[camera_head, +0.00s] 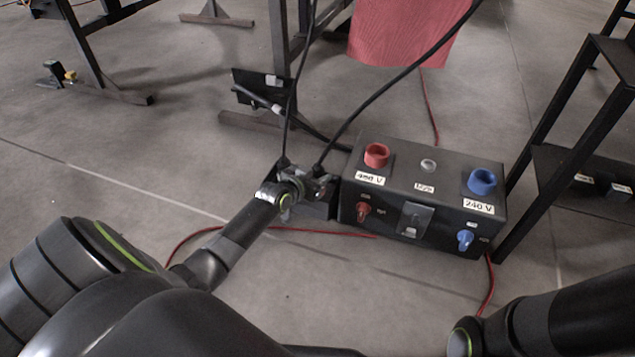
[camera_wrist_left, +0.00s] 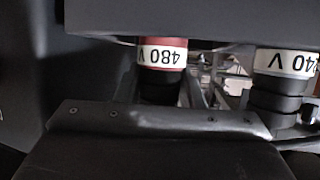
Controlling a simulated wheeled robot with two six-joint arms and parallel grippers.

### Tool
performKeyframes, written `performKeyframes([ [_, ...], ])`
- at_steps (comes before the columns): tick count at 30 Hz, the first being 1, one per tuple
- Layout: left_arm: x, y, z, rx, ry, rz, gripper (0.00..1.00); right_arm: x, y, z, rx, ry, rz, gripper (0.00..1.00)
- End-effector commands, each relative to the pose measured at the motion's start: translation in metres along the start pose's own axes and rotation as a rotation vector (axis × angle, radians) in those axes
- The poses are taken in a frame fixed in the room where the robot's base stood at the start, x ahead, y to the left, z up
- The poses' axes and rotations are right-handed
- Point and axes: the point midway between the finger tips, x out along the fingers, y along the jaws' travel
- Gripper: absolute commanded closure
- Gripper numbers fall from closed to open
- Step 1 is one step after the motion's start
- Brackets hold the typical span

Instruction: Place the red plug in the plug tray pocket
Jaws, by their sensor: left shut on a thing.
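My left gripper (camera_head: 312,186) is at the plug tray (camera_head: 318,209), on the left side of the black socket box. It is shut on the red plug, which is hard to make out in the head view. In the left wrist view the red plug (camera_wrist_left: 170,43) has a white 480 V label that reads upside down. Its dark lower end goes behind a dark plate edge; I cannot tell how deep it sits in a pocket. The 240 V plug (camera_wrist_left: 285,65) stands to its right, apart from it. My right gripper is out of view.
The socket box (camera_head: 400,190) has a red socket (camera_head: 376,155) and a blue socket (camera_head: 482,181) on top, and red and blue switches in front. Two black cables (camera_head: 365,107) rise from the tray. A dark metal frame (camera_head: 560,110) stands close on the right.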

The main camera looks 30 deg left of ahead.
Motion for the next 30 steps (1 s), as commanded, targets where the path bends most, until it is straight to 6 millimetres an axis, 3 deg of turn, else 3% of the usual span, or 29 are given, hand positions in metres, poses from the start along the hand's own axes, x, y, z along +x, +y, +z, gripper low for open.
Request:
performKeyframes([
  [13,0.0035,0.0002,0.0070,0.001,0.002,0.000,0.92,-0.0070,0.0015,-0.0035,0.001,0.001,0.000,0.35],
  [14,0.0029,0.0001,0.0061,0.001,0.001,0.000,0.61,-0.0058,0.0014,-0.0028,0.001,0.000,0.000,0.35],
  [18,0.0027,0.0001,0.0061,0.001,0.000,0.000,0.43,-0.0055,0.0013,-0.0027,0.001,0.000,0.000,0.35],
  [30,-0.0014,0.0000,0.0013,0.000,0.000,0.000,0.43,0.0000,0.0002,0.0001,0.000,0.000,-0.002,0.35],
])
